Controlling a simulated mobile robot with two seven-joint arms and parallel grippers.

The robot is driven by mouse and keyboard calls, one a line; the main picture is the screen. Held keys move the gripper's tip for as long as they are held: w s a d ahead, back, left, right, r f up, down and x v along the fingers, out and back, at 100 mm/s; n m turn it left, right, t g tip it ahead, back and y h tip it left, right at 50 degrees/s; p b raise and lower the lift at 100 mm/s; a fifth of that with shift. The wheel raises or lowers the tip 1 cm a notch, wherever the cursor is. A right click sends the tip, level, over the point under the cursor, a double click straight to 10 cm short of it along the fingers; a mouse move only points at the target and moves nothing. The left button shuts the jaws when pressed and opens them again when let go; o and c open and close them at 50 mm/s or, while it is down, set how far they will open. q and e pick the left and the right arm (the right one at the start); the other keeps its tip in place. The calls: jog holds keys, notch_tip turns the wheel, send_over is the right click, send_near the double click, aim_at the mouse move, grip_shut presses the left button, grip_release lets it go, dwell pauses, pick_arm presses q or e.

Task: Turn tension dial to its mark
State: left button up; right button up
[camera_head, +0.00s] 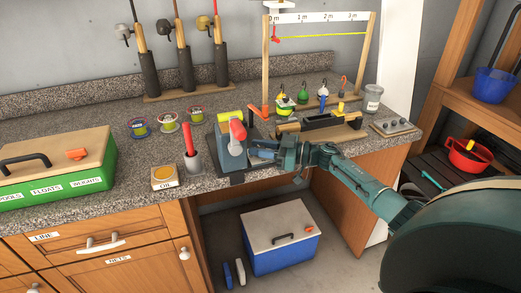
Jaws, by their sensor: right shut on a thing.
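A blue-grey winding device (228,158) stands at the front edge of the granite counter. It has a yellow roll (230,116) on top and a red handle (238,130). My right gripper (254,153) reaches in from the right and is shut against the device's right side. The tension dial cannot be made out; the part between the fingers is small and mostly covered by the gripper. No mark for the dial is readable from here. My left gripper is not in view.
A wooden tray (320,132) lies close behind my right gripper. A green tackle box (60,180) stands far left. A blue cooler (280,255) sits below.

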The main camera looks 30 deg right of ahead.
jog(key=o, duration=1)
jog(key=shift+c, duration=0.2)
jog(key=b+v, duration=0.1)
jog(key=v, duration=1.2)
jog(key=shift+d, duration=0.1)
jog(key=shift+c, duration=0.4)
